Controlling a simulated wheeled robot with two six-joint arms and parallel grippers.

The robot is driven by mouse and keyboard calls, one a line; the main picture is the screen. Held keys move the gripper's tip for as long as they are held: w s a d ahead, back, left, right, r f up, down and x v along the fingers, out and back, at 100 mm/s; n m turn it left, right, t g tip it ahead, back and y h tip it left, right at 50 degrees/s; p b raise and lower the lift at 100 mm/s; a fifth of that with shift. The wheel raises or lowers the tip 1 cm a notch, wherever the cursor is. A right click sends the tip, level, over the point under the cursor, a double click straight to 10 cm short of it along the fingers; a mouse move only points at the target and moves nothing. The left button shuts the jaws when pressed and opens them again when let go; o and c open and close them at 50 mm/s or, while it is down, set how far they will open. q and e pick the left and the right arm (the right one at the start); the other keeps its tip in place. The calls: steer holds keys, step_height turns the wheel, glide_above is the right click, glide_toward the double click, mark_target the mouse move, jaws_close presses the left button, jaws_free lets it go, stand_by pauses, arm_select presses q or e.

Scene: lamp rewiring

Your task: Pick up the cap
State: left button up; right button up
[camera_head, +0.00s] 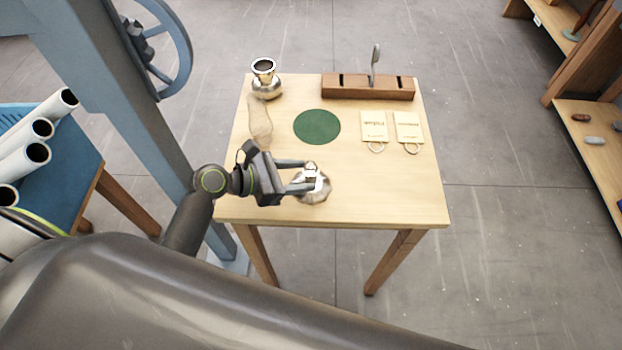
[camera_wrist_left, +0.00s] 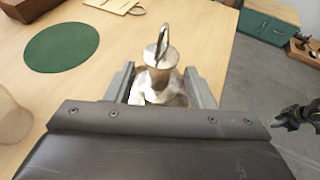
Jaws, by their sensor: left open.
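The cap (camera_head: 317,190) is a shiny silver domed piece with a narrower top and an upright loop. It stands near the front of the wooden table (camera_head: 390,200). In the left wrist view the cap (camera_wrist_left: 162,76) sits between the two fingers, its lower part partly hidden by the gripper body. My left gripper (camera_head: 306,177) is open, reaching in from the left with a finger on either side of the cap's upper part. I cannot tell whether the fingers touch it. A dark jointed part at the right edge of the wrist view may be my right gripper (camera_wrist_left: 300,117).
A green round mat (camera_head: 317,127) lies mid-table. A clear glass piece (camera_head: 260,122) and a silver vessel (camera_head: 266,85) stand left. A slotted wooden block (camera_head: 350,90) is at the back. Two tags with rings (camera_head: 374,127) lie right. The front right tabletop is clear.

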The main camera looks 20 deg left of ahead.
mark_target(318, 180)
arm_select(q)
steer(key=p+x, duration=0.1)
steer(key=x, duration=0.4)
steer(key=shift+w+f, duration=0.1)
jaws_close()
